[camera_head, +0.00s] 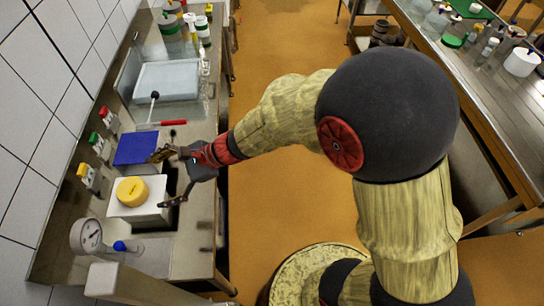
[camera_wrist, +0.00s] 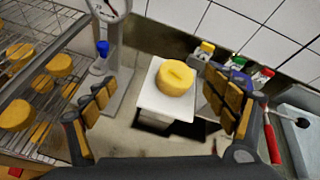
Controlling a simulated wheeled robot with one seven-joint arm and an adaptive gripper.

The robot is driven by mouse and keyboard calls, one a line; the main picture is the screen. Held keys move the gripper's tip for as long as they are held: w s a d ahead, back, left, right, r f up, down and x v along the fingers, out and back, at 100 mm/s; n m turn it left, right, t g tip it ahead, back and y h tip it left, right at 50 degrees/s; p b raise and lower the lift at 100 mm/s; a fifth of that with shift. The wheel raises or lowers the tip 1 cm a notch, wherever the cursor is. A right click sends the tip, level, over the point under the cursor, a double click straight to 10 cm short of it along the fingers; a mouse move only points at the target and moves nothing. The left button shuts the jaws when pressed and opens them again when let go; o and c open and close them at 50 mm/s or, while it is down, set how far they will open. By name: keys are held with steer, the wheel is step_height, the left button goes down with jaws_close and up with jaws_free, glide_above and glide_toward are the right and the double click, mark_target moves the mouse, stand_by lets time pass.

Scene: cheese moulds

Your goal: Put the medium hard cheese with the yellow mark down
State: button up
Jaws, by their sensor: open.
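A round yellow cheese (camera_head: 131,190) sits flat on a white square plate (camera_head: 157,213) on the left counter. In the wrist view the cheese (camera_wrist: 175,79) is near the middle of the white plate (camera_wrist: 150,99), with an oval mark on its top. I cannot tell the mark's colour for certain. My gripper (camera_head: 165,180) is open and empty, just right of the cheese in the head view. In the wrist view my gripper's fingers (camera_wrist: 163,105) are spread wide, one to each side of the cheese, and do not appear to touch it.
A wire rack (camera_wrist: 40,112) with several yellow cheeses stands at the left of the wrist view. A dial gauge (camera_head: 87,236) and a blue-capped bottle (camera_head: 121,246) are near the plate. A blue board (camera_head: 137,148), red-handled tool (camera_head: 172,123) and white tray (camera_head: 168,80) lie beyond. Tiled wall behind.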

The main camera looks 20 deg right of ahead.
steer(key=s+d+r+n+t+h, duration=0.1)
steer(key=s+d+r+n+h, duration=0.3)
steer(key=d, duration=0.6)
steer(key=s+d+r+n+t+h, duration=0.1)
steer(key=s+d+r+n+h, duration=0.3)
steer(key=d, duration=0.7)
steer(key=s+d+r+n+t+h, duration=0.1)
steer(key=s+d+r+n+h, duration=0.3)
steer(key=s+d+n, duration=0.3)
steer(key=d+n, duration=0.1)
steer(key=d, duration=0.3)
steer(key=shift+d+r+n, duration=0.15)
steer(key=shift+r+n, duration=0.15)
steer(key=shift+r, duration=0.1)
